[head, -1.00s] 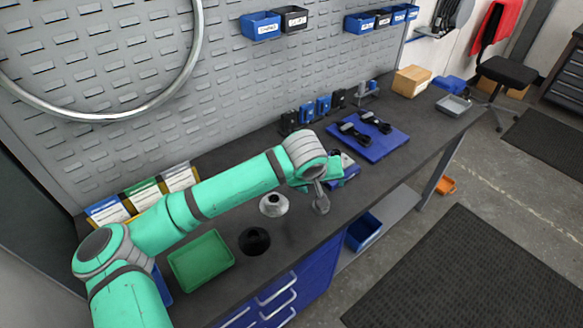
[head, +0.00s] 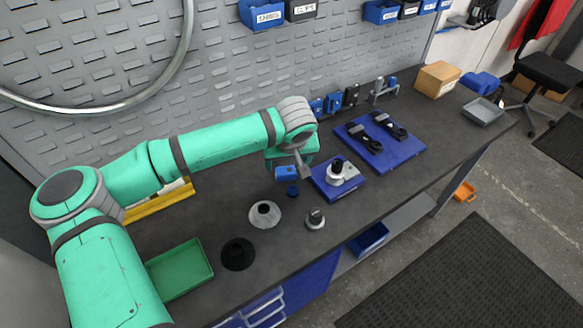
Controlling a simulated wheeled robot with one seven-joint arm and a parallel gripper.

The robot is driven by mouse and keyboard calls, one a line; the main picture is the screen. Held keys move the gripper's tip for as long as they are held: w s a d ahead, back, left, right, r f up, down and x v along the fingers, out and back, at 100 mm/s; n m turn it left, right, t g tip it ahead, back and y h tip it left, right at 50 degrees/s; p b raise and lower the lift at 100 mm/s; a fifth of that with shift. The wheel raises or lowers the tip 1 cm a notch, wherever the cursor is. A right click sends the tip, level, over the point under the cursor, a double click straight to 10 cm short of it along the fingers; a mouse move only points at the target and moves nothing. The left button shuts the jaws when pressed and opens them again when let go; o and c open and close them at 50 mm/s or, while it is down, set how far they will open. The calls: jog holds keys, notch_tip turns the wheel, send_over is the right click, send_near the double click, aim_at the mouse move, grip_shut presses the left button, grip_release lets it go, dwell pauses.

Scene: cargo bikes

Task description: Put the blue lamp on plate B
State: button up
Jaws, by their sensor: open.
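A small blue block-shaped thing (head: 286,173), which looks like the blue lamp, stands on the bench above a dark round foot (head: 293,191). My gripper (head: 296,170) is open right at it, pointing down. One grey finger shows just to its right; the other finger is hidden, so I cannot tell whether the lamp is between them. Two flat plates lie to the right: a small blue one (head: 351,185) bearing a white and black round part (head: 337,172), and a larger blue one (head: 405,158) bearing two black devices (head: 372,138). No letter B is readable.
A pale cone-like disc (head: 264,214), a black disc (head: 238,254) and a small grey knob (head: 315,218) stand at the bench front. A green tray (head: 180,270) is at left. Blue and black boxes (head: 333,103) line the wall. Bare bench lies right of the knob.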

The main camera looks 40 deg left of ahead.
aim_at(286, 171)
jog(key=x, duration=0.3)
jog(key=shift+d+f, duration=0.1)
jog(key=shift+f, duration=0.25)
jog(key=shift+w+f, duration=0.1)
jog(key=shift+f, duration=0.3)
jog(key=shift+w+a+x, duration=0.1)
jog(key=shift+a+x, duration=0.1)
jog(key=shift+x, duration=1.1)
jog(key=shift+w+a+x, duration=0.1)
jog(key=shift+a+x, duration=0.15)
jog(key=shift+x, duration=1.05)
jog(key=shift+r, duration=0.2)
jog(key=c, duration=1.3)
jog(key=shift+r, duration=0.1)
